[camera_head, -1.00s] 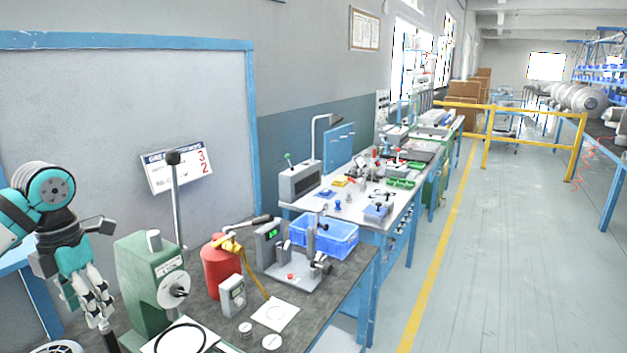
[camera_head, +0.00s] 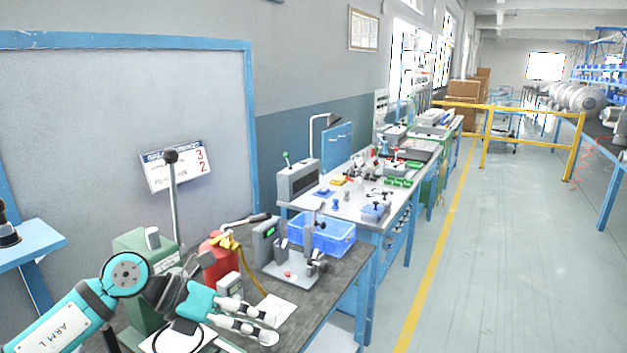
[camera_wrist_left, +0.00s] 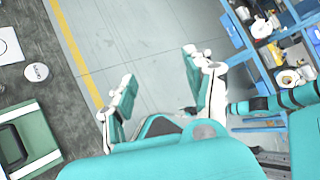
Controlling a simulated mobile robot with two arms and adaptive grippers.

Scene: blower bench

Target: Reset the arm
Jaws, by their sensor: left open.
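My left arm comes in from the lower left in the head view. Its left gripper (camera_head: 272,327) is over the front part of the near bench and points right. The gripper is open and empty; in the left wrist view its two fingers (camera_wrist_left: 160,90) stand apart with only floor between them. My right gripper does not show clearly in these frames.
On the near bench (camera_head: 335,285) stand a green press (camera_head: 135,243), a red cylinder (camera_head: 213,262), a blue bin (camera_head: 325,235) and a metal stand (camera_head: 290,272). A blue shelf unit (camera_wrist_left: 275,50) with several parts shows in the left wrist view. The aisle floor (camera_head: 480,250) is clear.

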